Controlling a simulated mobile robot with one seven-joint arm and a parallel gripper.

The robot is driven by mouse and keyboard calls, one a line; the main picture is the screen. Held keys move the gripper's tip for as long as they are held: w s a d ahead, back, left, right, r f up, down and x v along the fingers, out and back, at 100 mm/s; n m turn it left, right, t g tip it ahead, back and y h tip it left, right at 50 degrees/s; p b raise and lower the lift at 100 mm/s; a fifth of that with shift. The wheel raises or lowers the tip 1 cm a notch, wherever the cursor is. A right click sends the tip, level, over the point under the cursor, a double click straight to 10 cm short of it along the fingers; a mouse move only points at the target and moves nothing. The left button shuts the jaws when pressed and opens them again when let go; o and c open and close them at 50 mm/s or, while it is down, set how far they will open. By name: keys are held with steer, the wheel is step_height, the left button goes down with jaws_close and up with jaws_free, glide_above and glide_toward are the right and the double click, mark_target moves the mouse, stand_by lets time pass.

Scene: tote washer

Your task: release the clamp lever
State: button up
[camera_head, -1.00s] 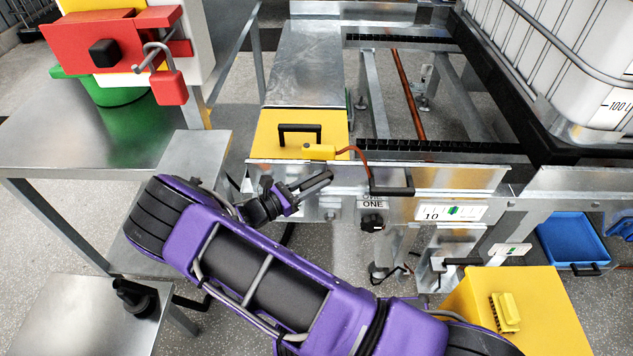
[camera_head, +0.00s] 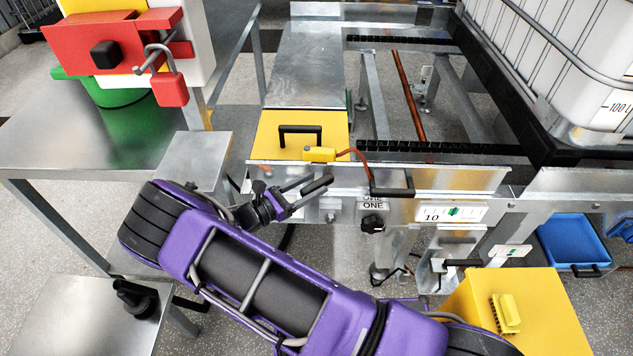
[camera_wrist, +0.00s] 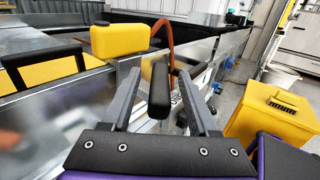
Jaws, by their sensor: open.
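A black rounded grip, seemingly the clamp lever (camera_wrist: 160,91), stands between the two fingers of my gripper (camera_wrist: 158,80) in the wrist view. The fingers are open, one on each side of it. Whether either finger touches it I cannot tell. In the head view my gripper (camera_head: 306,188) is at the front face of the metal conveyor frame, left of the round black knob. The black lever grip (camera_head: 319,186) shows at its fingertips there. The lever's base is hidden in the wrist view.
A yellow plate with a black handle (camera_head: 300,130) and a yellow block (camera_head: 319,154) on a red-brown cable lie just above my gripper. A black handle (camera_head: 392,191) and black knob (camera_head: 372,223) are to the right. A yellow box (camera_head: 540,310) stands at lower right.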

steer(key=v, duration=1.5)
steer(key=shift+a, duration=0.2)
steer(key=shift+s+r, duration=0.1)
steer(key=shift+s, duration=0.05)
